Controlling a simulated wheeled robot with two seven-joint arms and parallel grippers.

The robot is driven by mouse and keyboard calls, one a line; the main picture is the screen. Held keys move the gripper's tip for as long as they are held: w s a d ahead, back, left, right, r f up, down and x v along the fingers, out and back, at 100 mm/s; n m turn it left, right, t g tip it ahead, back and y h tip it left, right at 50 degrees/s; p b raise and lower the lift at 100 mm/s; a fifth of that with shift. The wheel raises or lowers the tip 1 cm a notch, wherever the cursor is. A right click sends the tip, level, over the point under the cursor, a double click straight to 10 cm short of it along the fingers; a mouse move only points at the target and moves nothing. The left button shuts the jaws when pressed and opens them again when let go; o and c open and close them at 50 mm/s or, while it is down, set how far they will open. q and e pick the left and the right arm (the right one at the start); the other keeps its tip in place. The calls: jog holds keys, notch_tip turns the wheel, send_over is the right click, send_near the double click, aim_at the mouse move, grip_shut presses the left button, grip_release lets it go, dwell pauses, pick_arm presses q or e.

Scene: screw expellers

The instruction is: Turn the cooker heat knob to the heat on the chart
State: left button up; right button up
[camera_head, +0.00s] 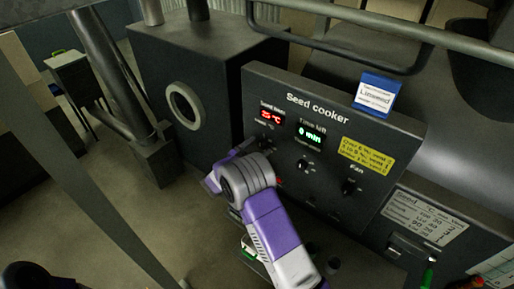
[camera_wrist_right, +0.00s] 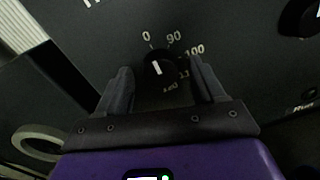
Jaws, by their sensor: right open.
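The seed cooker panel (camera_head: 330,120) stands at the centre of the head view. My right gripper (camera_head: 232,160) is at its left part, below the red temperature display (camera_head: 271,116). In the right wrist view, a black heat knob (camera_wrist_right: 158,67) with a white pointer lies between the open fingers of my right gripper (camera_wrist_right: 161,74). Numbers 0, 90 and 100 show around it, with others partly hidden; the pointer is near the 0 side. I cannot tell whether the fingers touch the knob. A chart (camera_head: 425,217) with small text is at lower right. A blue-and-white Linseed card (camera_head: 376,95) is on the panel's top edge.
The panel also carries a green time display (camera_head: 310,133), a yellow note (camera_head: 366,154), a time knob (camera_head: 303,164) and a fan knob (camera_head: 349,187). A dark metal box (camera_head: 200,75) with a round opening stands behind at left.

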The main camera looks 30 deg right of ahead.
jog(key=c, duration=1.1)
jog(key=shift+o, duration=0.2)
jog(key=shift+f+m+b, duration=0.15)
jog(key=shift+m+b, duration=0.35)
jog(key=shift+b, duration=0.2)
jog(key=m+b, duration=0.6)
jog(key=b, duration=0.3)
jog(key=shift+m+y+b, duration=0.3)
jog(key=shift+m+b, duration=0.6)
jog(key=shift+b, duration=0.4)
jog(key=o, duration=1.1)
jog(key=shift+r, duration=0.2)
jog(key=shift+c, duration=0.2)
